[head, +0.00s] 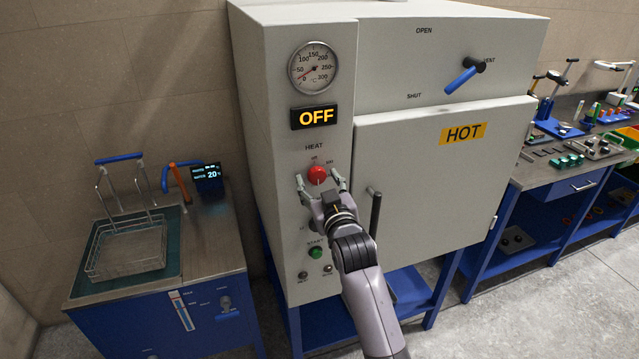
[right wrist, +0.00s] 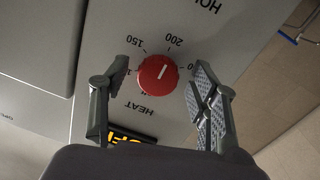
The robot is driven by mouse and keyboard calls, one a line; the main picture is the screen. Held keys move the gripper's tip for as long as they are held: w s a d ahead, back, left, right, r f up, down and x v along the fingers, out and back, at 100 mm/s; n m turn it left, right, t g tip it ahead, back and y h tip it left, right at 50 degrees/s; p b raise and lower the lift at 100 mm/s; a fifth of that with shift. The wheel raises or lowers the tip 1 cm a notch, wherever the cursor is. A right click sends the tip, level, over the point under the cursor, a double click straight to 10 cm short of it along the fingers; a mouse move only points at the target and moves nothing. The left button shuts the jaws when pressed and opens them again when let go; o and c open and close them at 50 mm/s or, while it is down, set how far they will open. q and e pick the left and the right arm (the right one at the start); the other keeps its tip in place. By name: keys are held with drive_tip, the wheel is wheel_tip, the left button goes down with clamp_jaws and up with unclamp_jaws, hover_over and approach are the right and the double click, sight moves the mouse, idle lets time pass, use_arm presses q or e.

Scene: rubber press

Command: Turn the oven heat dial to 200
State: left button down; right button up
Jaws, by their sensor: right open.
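The red heat dial (head: 317,174) is on the oven's front panel, under the word HEAT. In the right wrist view the dial (right wrist: 152,75) shows upside down, with a white line on its face and the labels 150 and 200 above it. My right gripper (head: 318,182) is open, with one finger on each side of the dial. In the right wrist view a gap shows between each finger and the dial. The orange display (head: 317,117) reads OFF. My left gripper is not in view.
The round gauge (head: 314,67) has its needle near the low end. A green START button (head: 316,252) is below the dial. The oven door (head: 440,180), marked HOT, has a dark upright handle (head: 375,215) close to my right arm. A wire basket (head: 125,247) sits on the left bench.

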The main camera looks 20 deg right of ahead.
drive_tip(key=shift+s, duration=0.1)
drive_tip(key=s, duration=1.2)
drive_tip(key=shift+a, duration=0.2)
drive_tip(key=shift+w, duration=0.1)
drive_tip(key=s+a+f+g+y+b, duration=0.1)
drive_tip(key=f+g, duration=0.1)
drive_tip(key=f, duration=1)
drive_tip(key=s+a+f+n+g+b, duration=0.1)
drive_tip(key=f+g+b, duration=0.1)
drive_tip(key=f, duration=0.9)
drive_tip(key=s+a+f+g+y+b, duration=0.1)
drive_tip(key=f+g, duration=0.1)
drive_tip(key=f, duration=1)
drive_tip(key=s+f+g+b, duration=0.2)
drive_tip(key=s+f, duration=0.4)
drive_tip(key=f, duration=0.5)
drive_tip(key=s+f+g+b, duration=0.1)
drive_tip(key=s+f+g, duration=0.1)
drive_tip(key=s+f, duration=0.7)
drive_tip(key=s+d+f+g+b, duration=0.2)
drive_tip(key=s+d+f+g, duration=0.1)
drive_tip(key=s+f, duration=0.8)
drive_tip(key=s+d+f+g+h+b, duration=0.1)
drive_tip(key=s+d+f+g, duration=0.3)
drive_tip(key=s+f, duration=0.7)
drive_tip(key=s+b, duration=0.1)
drive_tip(key=s, duration=0.7)
drive_tip(key=shift+s+m, duration=0.15)
drive_tip(key=shift+m, duration=0.15)
